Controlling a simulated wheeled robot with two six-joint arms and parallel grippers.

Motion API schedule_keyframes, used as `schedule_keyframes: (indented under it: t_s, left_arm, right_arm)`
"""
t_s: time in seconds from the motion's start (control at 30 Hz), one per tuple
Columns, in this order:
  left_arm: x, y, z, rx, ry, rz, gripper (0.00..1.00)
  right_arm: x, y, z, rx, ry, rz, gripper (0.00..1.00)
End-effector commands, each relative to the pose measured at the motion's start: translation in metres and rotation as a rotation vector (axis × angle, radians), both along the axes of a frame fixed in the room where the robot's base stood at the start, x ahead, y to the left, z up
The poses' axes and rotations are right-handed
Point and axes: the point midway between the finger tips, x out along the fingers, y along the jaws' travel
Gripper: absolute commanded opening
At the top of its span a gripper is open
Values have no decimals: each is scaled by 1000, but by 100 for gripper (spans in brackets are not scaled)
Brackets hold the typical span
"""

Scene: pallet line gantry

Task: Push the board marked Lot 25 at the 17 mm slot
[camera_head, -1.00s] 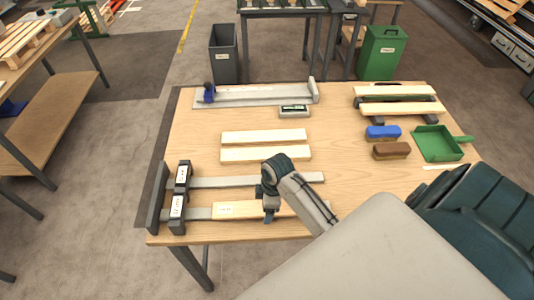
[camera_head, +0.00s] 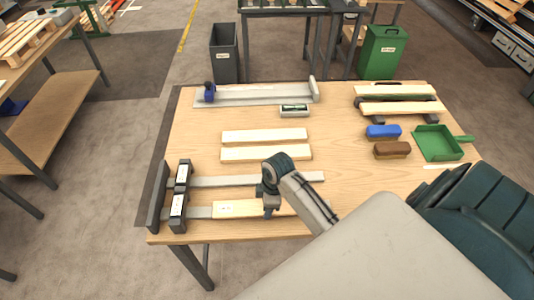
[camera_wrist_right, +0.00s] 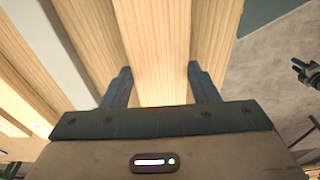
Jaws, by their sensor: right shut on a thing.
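A pale board (camera_head: 238,209) with a small label, too small to read, lies along the front rail. Its left end is just right of the front dark slot block (camera_head: 178,213), with grey rail showing between them. A second dark block (camera_head: 183,173) stands behind; both carry white labels I cannot read clearly. My right gripper (camera_head: 271,208) is shut on the board toward its right part. In the right wrist view the board (camera_wrist_right: 160,60) runs between the fingers (camera_wrist_right: 160,88). A dark claw-like thing at that view's right edge may be my left gripper (camera_wrist_right: 303,73); its opening is unclear.
Two loose boards (camera_head: 265,145) lie behind the rails. A grey fixture (camera_head: 260,96) and small display box (camera_head: 294,110) are farther back. Blue (camera_head: 383,132) and brown (camera_head: 391,150) brushes and a green dustpan (camera_head: 437,143) are at right. The table middle-left is clear.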

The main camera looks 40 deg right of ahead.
Motion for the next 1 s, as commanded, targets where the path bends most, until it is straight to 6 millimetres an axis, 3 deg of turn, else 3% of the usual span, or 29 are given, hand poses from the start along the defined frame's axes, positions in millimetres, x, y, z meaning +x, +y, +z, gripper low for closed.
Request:
schedule_keyframes:
  t_s: [1.0]
  left_arm:
    - [-1,0,-1,0,1,0,36]
  right_arm:
    - [14,25,-2,3,3,0,28]
